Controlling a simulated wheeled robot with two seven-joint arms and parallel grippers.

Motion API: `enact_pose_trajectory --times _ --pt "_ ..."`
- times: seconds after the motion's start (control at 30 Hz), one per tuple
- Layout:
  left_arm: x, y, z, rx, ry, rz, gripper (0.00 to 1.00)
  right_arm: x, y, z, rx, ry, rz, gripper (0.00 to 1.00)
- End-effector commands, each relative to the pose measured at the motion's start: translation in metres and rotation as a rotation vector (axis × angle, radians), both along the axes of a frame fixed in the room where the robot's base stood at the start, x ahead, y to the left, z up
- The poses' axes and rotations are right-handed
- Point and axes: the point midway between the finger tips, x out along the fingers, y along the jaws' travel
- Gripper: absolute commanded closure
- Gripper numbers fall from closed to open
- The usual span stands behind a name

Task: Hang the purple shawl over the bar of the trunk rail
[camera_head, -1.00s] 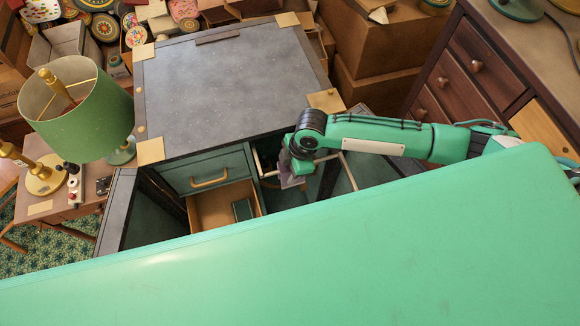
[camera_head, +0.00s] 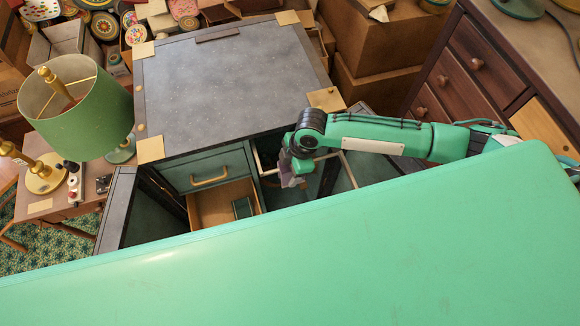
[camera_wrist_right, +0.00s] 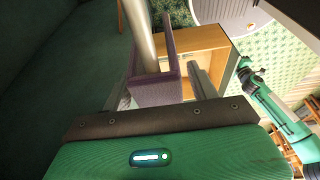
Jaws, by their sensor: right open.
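The purple shawl (camera_wrist_right: 158,91) shows in the right wrist view as a folded piece at the pale bar of the trunk rail (camera_wrist_right: 139,32), with a narrow strip rising beside the bar. It appears to lie over the bar. My right gripper (camera_wrist_right: 163,90) is open, with a finger on each side of the shawl. In the head view the shawl (camera_head: 289,182) is a small patch below my right gripper (camera_head: 291,176), inside the open trunk, and the pale rail (camera_head: 349,170) shows partly beside it. My arm hides much of both. My left gripper is out of view.
The trunk's grey top (camera_head: 230,85) lies left of my arm, above an open drawer (camera_head: 215,205). A green-shaded lamp (camera_head: 85,110) stands on a small table at left. A wooden dresser (camera_head: 470,75) is at right, and boxes crowd the back.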

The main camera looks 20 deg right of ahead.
Motion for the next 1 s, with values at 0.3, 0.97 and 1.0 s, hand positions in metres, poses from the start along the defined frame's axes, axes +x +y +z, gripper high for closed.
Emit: enact_pose_trajectory --times 0.3,0.97,1.0 --pt "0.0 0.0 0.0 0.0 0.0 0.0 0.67 0.0 0.0 0.0 0.0 0.0 0.0 0.4" --pt "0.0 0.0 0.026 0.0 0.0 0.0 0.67 0.0 -0.007 0.027 0.0 0.0 0.0 0.4" --pt "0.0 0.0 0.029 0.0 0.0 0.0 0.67 0.0 -0.008 0.029 0.0 0.0 0.0 0.4"
